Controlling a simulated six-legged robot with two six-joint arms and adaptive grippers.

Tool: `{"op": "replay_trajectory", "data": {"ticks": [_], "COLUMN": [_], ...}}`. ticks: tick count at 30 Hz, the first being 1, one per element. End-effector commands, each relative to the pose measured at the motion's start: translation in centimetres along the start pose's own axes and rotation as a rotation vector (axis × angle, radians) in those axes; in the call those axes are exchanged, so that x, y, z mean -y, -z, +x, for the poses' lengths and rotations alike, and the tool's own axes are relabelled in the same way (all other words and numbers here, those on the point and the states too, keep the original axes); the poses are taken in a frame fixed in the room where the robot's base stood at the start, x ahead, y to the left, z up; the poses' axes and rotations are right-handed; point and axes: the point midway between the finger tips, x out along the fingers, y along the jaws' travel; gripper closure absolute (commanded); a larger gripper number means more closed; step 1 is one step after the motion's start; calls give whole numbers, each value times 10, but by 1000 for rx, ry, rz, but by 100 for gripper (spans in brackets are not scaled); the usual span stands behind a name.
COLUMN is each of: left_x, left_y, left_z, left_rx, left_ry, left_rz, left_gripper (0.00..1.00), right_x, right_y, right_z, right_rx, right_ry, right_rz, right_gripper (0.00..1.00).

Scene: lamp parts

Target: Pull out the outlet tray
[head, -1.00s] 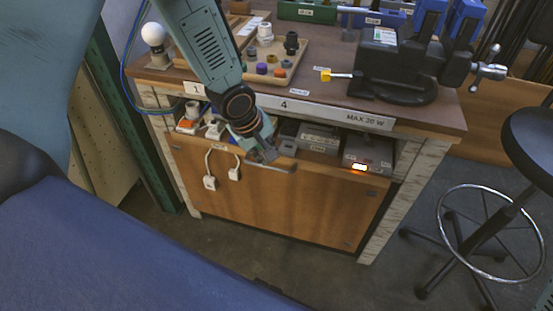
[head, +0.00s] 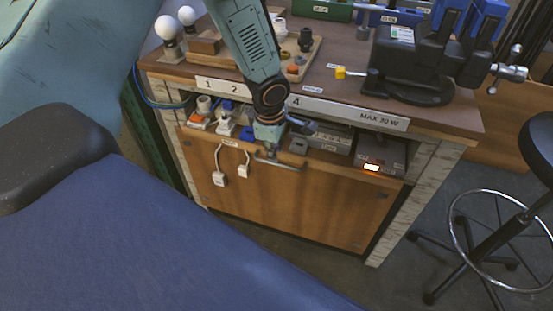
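The outlet tray (head: 205,138) is a shelf-like tray under the bench top, holding white, orange and blue outlets at its left end. A grey bar handle (head: 280,164) sits at its wooden front edge. My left gripper (head: 270,149) points down at the handle from above and overlaps its left part in the head view. The fingers are small and partly hidden, so I cannot tell whether they are closed around the bar. My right gripper is not in view.
Two white plugs (head: 243,170) hang on cords over the front. Grey boxes (head: 320,142) and a unit with a lit orange display (head: 380,158) stand at the right of the shelf. A black vise (head: 412,65) is on the bench top. A stool (head: 500,205) stands at the right.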

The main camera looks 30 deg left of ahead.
Motion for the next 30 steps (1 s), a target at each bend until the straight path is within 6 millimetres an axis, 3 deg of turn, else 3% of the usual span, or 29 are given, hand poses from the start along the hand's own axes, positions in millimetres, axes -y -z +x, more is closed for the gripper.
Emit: {"op": "replay_trajectory", "data": {"ticks": [3, 10, 20, 27, 30], "left_x": [1, -1, -1, -1, -1], "left_y": [0, -1, -2, -1, -1], "left_z": [22, 43, 46, 46, 46], "left_rx": [0, 1, 1, 1, 1], "left_ry": [1, -2, -2, -2, -2], "left_rz": [2, 4, 5, 4, 5], "left_gripper": [80, 80, 80, 100, 100], "right_x": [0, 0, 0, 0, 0], "right_y": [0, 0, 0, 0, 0], "right_z": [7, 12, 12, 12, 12], "right_rx": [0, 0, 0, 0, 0], "right_ry": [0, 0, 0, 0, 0], "right_rz": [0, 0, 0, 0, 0], "right_gripper": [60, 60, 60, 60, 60]}}
